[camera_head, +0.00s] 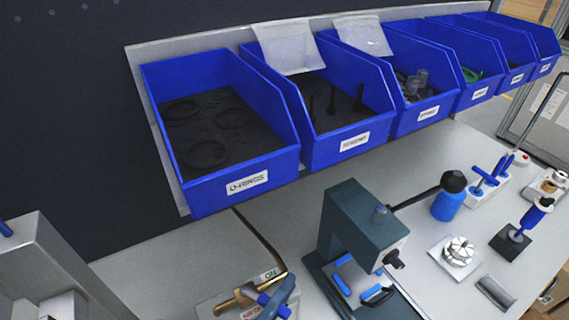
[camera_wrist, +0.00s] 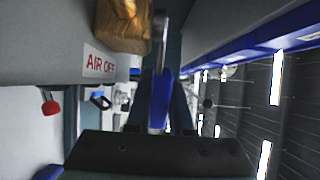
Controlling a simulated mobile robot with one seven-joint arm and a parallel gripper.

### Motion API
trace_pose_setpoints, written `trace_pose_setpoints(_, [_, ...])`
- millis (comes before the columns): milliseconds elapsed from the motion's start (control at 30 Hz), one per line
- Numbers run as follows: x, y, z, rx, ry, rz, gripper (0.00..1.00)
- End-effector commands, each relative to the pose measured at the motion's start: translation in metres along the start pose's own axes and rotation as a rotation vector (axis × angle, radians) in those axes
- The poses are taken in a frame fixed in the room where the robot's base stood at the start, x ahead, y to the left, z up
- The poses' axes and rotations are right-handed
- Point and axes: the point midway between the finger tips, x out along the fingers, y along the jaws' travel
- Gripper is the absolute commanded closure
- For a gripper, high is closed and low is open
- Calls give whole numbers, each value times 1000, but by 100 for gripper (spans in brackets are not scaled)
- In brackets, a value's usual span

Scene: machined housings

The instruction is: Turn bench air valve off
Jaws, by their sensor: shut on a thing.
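The bench air valve has a brass body (camera_head: 240,299) at the bottom edge of the head view, and the brass also shows at the top of the wrist view (camera_wrist: 122,22). A metal lever (camera_wrist: 160,40) ends in a blue grip (camera_wrist: 161,100). My gripper (camera_wrist: 164,90) is shut on this blue grip, one dark finger on each side. A white "AIR OFF" label (camera_wrist: 100,63) is beside the brass body. An "ON" label (camera_head: 270,275) lies behind the lever. The valve's lower part is cut off in the head view, and the lever's exact angle is unclear.
A dark green press (camera_head: 350,225) stands close right of the valve. Blue bins (camera_head: 235,186) line the back above the bench. A thin brass pipe (camera_head: 258,238) runs back from the valve. Small tools and a blue bottle (camera_head: 448,206) stand further right.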

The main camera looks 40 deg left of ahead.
Motion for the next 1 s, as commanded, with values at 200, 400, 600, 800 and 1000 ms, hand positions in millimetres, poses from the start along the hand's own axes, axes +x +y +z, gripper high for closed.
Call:
trace_pose_setpoints(200, [0, 0, -1, 0, 1, 0, 100])
trace_pose_setpoints(400, [0, 0, -1, 0, 0, 0, 50])
trace_pose_setpoints(600, [0, 0, 0, 0, 0, 0, 50])
trace_pose_setpoints(800, [0, -10, -1, 2, 2, 1, 50])
trace_pose_setpoints(1000, [0, -49, -2, 3, 6, -3, 50])
